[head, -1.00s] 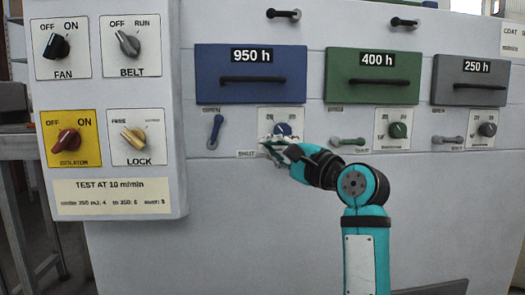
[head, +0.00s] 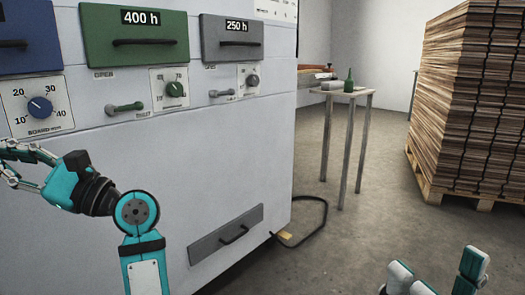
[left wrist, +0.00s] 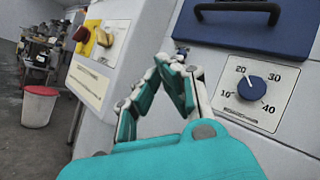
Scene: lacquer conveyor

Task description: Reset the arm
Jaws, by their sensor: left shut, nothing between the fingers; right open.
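My left gripper (head: 14,165) is at the left edge of the head view, partly cut off, in front of the machine's front panel. In the left wrist view its fingers (left wrist: 178,64) are together with nothing between them. They are left of the blue board dial (left wrist: 250,90), apart from its knob in that picture. The dial also shows in the head view (head: 40,107). My right gripper (head: 438,272) is low at the bottom right of the head view, over the floor. Its fingers are spread and empty, and its lower part is out of frame.
The machine front has a green 400 h drawer (head: 135,32), a grey 250 h drawer (head: 232,38) and small levers. A small table (head: 350,92) with a green bottle (head: 349,80) stands behind. A tall board stack (head: 468,100) stands at right. Open floor (head: 350,235) lies between.

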